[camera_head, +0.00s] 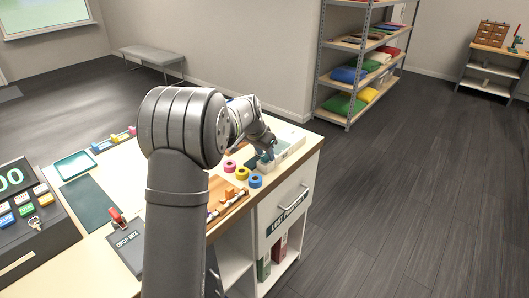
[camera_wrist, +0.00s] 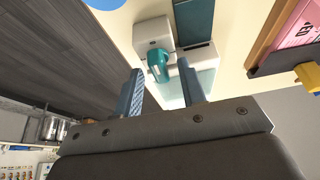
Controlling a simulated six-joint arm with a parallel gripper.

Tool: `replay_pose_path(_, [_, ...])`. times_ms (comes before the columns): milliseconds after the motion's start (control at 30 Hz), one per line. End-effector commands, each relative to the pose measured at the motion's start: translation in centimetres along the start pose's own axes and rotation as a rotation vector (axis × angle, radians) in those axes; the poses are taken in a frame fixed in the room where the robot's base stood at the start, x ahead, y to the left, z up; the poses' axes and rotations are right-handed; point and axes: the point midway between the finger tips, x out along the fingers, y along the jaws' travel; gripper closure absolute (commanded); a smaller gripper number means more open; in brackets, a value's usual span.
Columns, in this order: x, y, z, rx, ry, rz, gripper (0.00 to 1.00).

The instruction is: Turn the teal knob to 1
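The teal knob (camera_wrist: 158,65) is on a white block (camera_wrist: 152,34) in the wrist view. It shows between and beyond my two blue fingertips, with a gap on both sides. My gripper (camera_wrist: 160,68) is open and empty. In the head view my gripper (camera_head: 266,148) is low over the far right part of the table, at the white unit (camera_head: 291,150). A little teal shows under the fingers there, but the arm hides most of the knob. I cannot read any number marks around the knob.
Colored tape rolls (camera_head: 255,180) and a wooden rack (camera_head: 226,208) lie on the table near my gripper. A dark teal panel (camera_wrist: 194,20) is beside the knob's block. A drawer cabinet (camera_head: 287,205) is below the table edge. Shelves (camera_head: 361,62) stand behind.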

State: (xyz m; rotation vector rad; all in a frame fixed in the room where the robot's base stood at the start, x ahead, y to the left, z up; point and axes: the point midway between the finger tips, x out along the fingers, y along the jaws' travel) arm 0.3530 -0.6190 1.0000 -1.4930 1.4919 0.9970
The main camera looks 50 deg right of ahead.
Motion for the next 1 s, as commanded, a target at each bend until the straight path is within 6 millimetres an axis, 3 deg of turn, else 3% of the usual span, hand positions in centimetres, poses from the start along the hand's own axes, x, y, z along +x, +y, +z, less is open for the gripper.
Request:
replay_pose_path(33, [-0.02,0.0,0.0,0.0,0.0,0.0,0.69])
replay_pose_path(200, [-0.03,0.0,0.0,0.0,0.0,0.0,1.0])
replay_pose_path(633, [-0.06,-0.09,-0.03,0.062,0.001,0.025,1.0])
replay_pose_path(1000, [-0.04,-0.33,-0.07,0.327,0.001,0.135,1.0])
